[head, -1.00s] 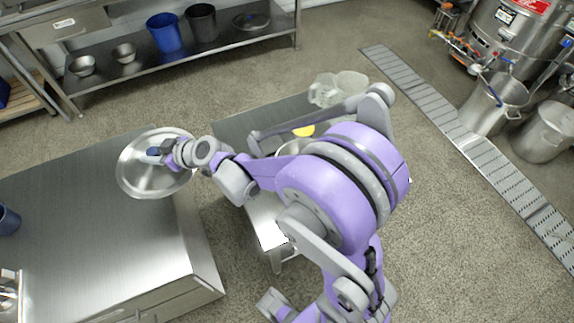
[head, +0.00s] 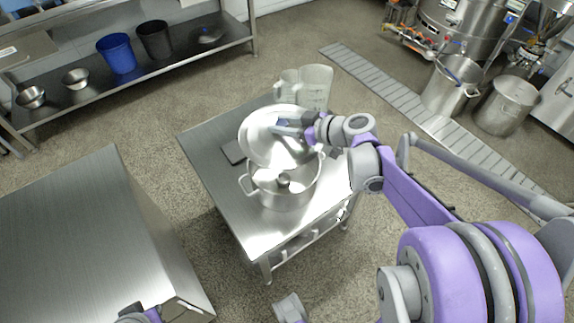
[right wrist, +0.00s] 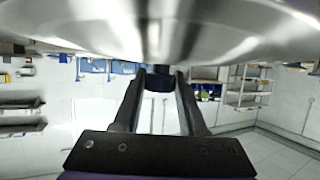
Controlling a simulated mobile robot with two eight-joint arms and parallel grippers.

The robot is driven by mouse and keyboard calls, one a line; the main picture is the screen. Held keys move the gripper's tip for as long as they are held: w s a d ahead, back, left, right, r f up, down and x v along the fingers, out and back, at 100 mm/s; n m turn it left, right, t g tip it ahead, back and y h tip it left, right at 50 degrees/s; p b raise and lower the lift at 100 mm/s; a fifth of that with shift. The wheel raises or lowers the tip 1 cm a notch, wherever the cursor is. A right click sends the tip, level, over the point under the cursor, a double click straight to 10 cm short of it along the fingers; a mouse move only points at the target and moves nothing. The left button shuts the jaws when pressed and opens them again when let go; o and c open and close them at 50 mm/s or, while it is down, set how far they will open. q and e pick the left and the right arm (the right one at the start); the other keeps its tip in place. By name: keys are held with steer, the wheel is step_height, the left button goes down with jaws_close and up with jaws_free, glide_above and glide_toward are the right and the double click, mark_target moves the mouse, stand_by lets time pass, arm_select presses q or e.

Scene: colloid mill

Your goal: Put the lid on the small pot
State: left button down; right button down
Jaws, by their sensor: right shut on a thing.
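The small pot (head: 284,195) is a steel pot with side handles on the low steel table. Its mouth is partly uncovered at the front, and something small and roundish shows inside. The lid (head: 262,150) is a round shiny steel disc, tilted and apart from the rim, above and behind the pot. My right gripper (head: 288,125) is shut on the lid's knob. In the right wrist view the fingers (right wrist: 160,85) close around the dark knob, with the lid's broad metal surface (right wrist: 100,30) across the top. I cannot make out my left gripper.
Clear plastic jugs (head: 315,85) stand at the table's back, close behind the lid. A dark flat item (head: 233,152) lies left of the pot. The low table's (head: 210,135) front left is clear. A larger steel counter (head: 75,215) stands at left, across a floor gap.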

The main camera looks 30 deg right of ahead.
step_height(320, 180, down, 10)
steer(key=b, duration=0.2)
steer(key=shift+d+r+b, duration=0.15)
steer(key=shift+b, duration=0.25)
steer(key=shift+s, duration=0.1)
steer(key=shift+f+b, duration=0.35)
steer(key=shift+f, duration=0.25)
steer(key=shift+c, duration=2.3)
jaws_free()
